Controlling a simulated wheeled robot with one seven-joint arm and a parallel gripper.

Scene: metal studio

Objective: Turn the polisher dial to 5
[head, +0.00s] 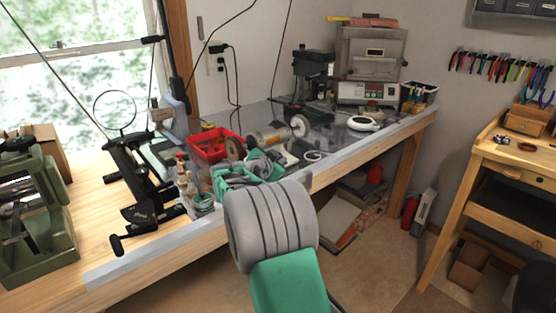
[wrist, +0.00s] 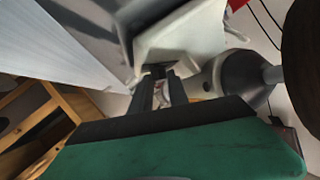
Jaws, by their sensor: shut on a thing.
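The polisher (head: 268,138) stands on the bench, with a pale wheel on its right and a brown wheel on its left. In the wrist view its white base (wrist: 185,38) is close ahead, and its grey motor end (wrist: 232,78) is at right. My gripper (wrist: 160,74) reaches the front of that base, its dark fingers closed around the small dial there. The fingers cover most of the dial, so I cannot read its number or pointer. In the head view my green and grey arm hides the fingertips and the dial.
A red tray (head: 208,150) lies left of the polisher, and small bottles stand near the bench edge. A white round device (head: 363,124) and a kiln (head: 370,60) are farther right. In the wrist view the brown wheel (wrist: 302,50) is close at right.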

